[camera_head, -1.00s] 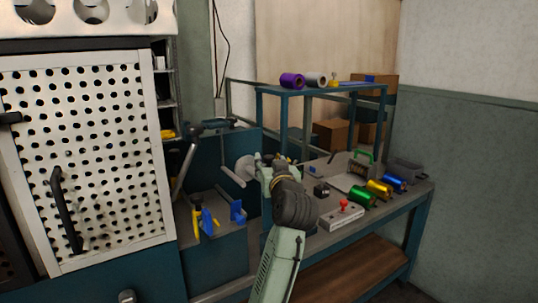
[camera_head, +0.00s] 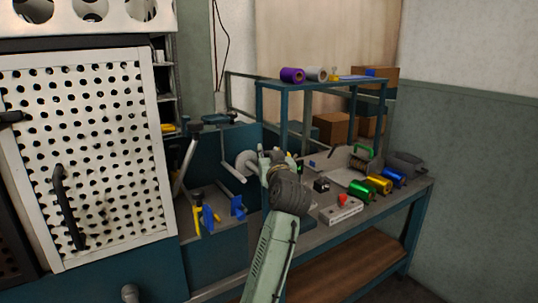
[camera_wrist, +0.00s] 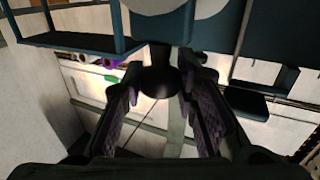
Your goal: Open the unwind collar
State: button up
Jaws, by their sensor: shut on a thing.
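The unwind stand shows in the head view as a pale grey round flange (camera_head: 246,163) on the left part of the bench, with a grey rod beside it. My gripper (camera_head: 271,154) is just right of the flange, at the shaft end. In the wrist view a dark, round, flared part, which looks like the unwind collar (camera_wrist: 158,80), sits between my two ridged fingers (camera_wrist: 160,88). The fingers are shut on it. In the head view my gripper hides the collar, so I cannot tell whether it is loosened.
Green, gold and blue foil rolls (camera_head: 379,184) lie on the bench's right side. A grey box with a red button (camera_head: 342,200) is right of my arm. A blue shelf frame (camera_head: 320,86) stands behind. Yellow and blue tools (camera_head: 203,212) are left. A perforated white door (camera_head: 85,150) is far left.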

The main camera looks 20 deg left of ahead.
grip_shut()
dwell(0.3)
